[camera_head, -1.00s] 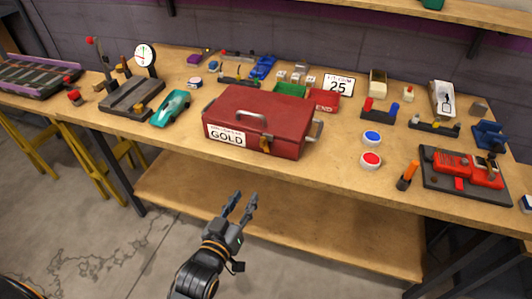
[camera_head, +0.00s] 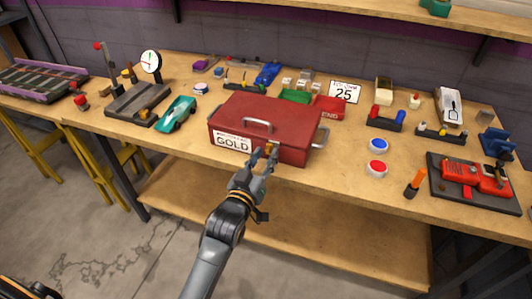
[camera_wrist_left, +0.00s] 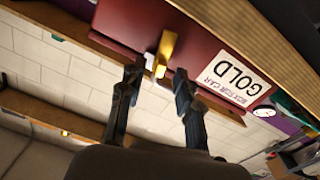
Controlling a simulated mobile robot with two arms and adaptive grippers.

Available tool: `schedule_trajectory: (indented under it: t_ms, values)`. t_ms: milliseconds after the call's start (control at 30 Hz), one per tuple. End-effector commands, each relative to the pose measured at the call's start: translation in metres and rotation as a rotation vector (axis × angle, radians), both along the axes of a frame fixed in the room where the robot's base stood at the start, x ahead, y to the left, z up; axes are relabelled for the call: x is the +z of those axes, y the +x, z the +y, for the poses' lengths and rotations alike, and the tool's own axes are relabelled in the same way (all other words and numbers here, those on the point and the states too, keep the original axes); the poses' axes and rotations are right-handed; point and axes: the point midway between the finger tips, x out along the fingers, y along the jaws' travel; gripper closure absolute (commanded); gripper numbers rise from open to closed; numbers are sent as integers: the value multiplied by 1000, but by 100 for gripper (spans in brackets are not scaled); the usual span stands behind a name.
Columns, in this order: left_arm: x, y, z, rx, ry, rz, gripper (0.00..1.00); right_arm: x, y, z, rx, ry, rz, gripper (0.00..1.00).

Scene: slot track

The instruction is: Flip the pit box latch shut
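The red pit box (camera_head: 240,109) stands closed on the workbench, with a grey handle on its lid and a white GOLD label (camera_head: 232,142) on its front. The brass latch (camera_head: 272,149) is on the box front, right of the label. It also shows in the left wrist view (camera_wrist_left: 166,46), between and just beyond my fingertips. My left gripper (camera_head: 264,156) is open in front of the latch, and in the wrist view its fingers (camera_wrist_left: 156,75) are apart with nothing between them. I cannot tell whether a finger touches the latch. My right gripper is not in view.
A teal car (camera_head: 176,114) stands left of the box. Blue (camera_head: 377,143) and red (camera_head: 376,168) buttons and an orange-handled tool (camera_head: 415,183) are to its right. The bench's front edge runs just below the box. A grey side handle sticks out at the box's right end.

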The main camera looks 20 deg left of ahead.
Motion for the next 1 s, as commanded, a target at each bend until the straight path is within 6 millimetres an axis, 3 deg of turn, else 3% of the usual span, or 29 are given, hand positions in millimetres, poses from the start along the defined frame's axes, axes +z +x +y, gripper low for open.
schedule_trajectory:
  t_ms: [133, 433, 467, 633, 833, 1000]
  values:
    - [0, 12, -1, 0, 0, -1, 66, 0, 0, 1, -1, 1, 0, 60]
    - [0, 14, -1, 0, 0, 0, 66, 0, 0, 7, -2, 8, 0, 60]
    - [0, 14, -1, 0, 0, 0, 68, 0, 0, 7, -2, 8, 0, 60]
    - [0, 14, -1, 0, 0, 0, 100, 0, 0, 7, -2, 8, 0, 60]
    - [2, 14, -2, 1, 28, 1, 100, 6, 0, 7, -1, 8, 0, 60]
    - [4, 14, -8, 0, 188, -7, 100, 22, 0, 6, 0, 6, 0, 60]
